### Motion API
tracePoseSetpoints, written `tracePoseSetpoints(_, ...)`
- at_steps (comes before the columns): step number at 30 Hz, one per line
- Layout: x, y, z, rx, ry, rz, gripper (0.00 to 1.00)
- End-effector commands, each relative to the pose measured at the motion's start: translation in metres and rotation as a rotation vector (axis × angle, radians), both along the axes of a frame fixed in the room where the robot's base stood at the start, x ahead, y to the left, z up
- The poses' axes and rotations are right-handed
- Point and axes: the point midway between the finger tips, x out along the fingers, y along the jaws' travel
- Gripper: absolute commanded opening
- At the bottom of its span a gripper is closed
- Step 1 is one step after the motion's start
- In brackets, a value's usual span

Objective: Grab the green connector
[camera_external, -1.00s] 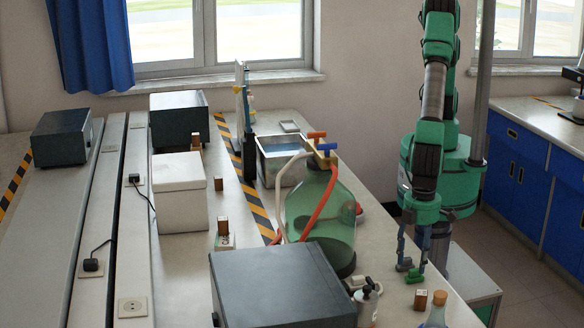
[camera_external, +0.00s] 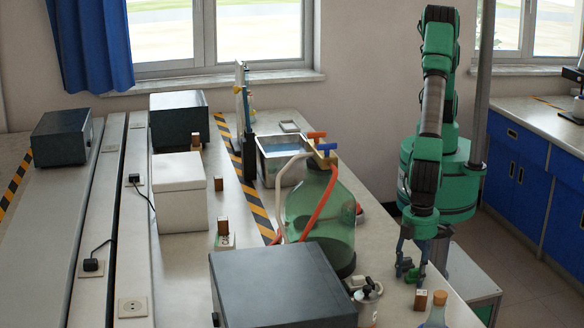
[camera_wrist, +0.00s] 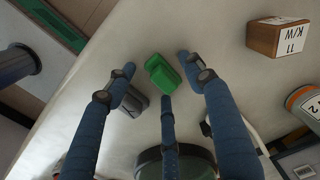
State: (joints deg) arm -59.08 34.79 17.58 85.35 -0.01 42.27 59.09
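The green connector (camera_wrist: 163,73) lies on the pale bench top in the wrist view, a small bright green block with a raised part. My gripper (camera_wrist: 156,62) has its blue fingers spread around it, one at the left, one at the right and one below in the picture. The fingers look apart from the connector. In the external view my gripper (camera_external: 409,270) is low over the bench's right edge, and its fingers largely hide the connector. A grey piece (camera_wrist: 134,102) lies close to the green connector, partly behind the left finger.
A small wooden block with a label (camera_wrist: 278,36) stands to the right in the wrist view. A bottle with an orange rim (camera_wrist: 303,102) is near it. The large green glass jar (camera_external: 320,215) and a dark box (camera_external: 280,285) stand left of my gripper in the external view.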

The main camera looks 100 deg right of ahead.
Motion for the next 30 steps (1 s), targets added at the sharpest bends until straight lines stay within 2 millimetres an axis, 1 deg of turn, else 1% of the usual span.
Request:
tracePoseSetpoints(1,0.0,0.0,0.0,0.0,0.0,0.0,0.45)
tracePoseSetpoints(6,0.0,0.0,0.0,0.0,0.0,0.0,0.12)
tracePoseSetpoints(15,0.0,0.0,0.0,0.0,0.0,0.0,0.12)
tracePoseSetpoints(20,0.0,0.0,0.004,0.001,0.0,0.0,0.12)
tracePoseSetpoints(23,0.0,0.0,0.01,0.001,-0.001,0.0,0.12)
tracePoseSetpoints(26,0.0,0.001,0.021,0.002,-0.001,0.0,0.12)
tracePoseSetpoints(30,0.0,0.0,0.041,0.002,-0.001,0.0,0.12)
